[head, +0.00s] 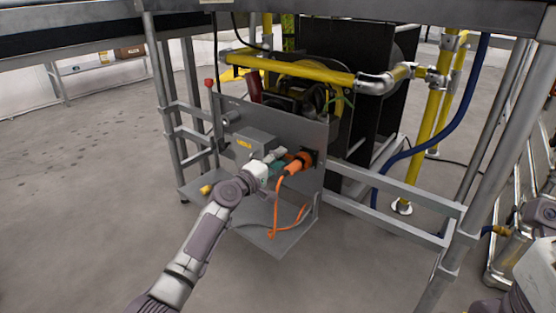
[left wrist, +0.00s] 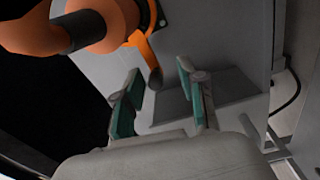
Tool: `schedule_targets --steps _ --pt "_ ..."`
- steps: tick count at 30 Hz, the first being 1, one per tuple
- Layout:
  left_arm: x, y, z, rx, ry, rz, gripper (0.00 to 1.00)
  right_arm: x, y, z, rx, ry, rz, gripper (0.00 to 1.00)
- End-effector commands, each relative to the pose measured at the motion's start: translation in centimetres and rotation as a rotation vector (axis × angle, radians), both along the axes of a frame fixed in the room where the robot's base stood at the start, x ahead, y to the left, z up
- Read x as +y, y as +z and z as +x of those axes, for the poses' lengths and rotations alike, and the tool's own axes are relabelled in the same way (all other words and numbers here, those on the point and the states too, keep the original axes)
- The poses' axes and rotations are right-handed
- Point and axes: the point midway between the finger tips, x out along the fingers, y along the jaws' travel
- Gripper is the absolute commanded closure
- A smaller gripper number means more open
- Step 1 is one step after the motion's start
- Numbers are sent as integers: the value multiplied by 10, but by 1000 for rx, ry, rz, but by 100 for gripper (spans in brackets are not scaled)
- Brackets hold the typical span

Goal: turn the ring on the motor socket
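The orange plug (head: 297,164) sits in the dark motor socket (head: 309,157) on the grey upright panel, and an orange cable hangs from it. In the left wrist view the orange connector (left wrist: 105,25) fills the upper left. An orange lever-like piece (left wrist: 147,58) projects down from its collar, which I take to be the ring. My left gripper (head: 277,166) is close beside the plug in the head view. In the left wrist view its teal-padded fingers (left wrist: 158,100) are apart, with the projecting piece's lower end appearing between them; I cannot tell whether they touch it.
A grey box with a yellow label (head: 252,146) is on the panel, left of the plug. A yellow pipe (head: 290,68) crosses above. Grey frame rails (head: 395,190) and a blue hose (head: 440,130) stand to the right. The floor at left is clear.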

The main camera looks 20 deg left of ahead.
Motion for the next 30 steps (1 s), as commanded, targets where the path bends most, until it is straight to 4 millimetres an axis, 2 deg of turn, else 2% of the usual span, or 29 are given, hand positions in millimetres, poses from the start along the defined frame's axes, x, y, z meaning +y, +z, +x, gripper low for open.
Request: schedule_targets --steps 6,10,24,30 --pt "0 1 -1 -2 0 -1 60 -1 3 -4 -17 0 4 70" --pt "4 0 -11 -2 1 -1 60 -1 3 -3 -13 0 3 70" --pt "35 -4 -95 0 1 3 60 0 2 -2 -8 0 0 70" --pt "41 -4 -112 0 1 0 60 0 2 -1 -7 0 0 70"
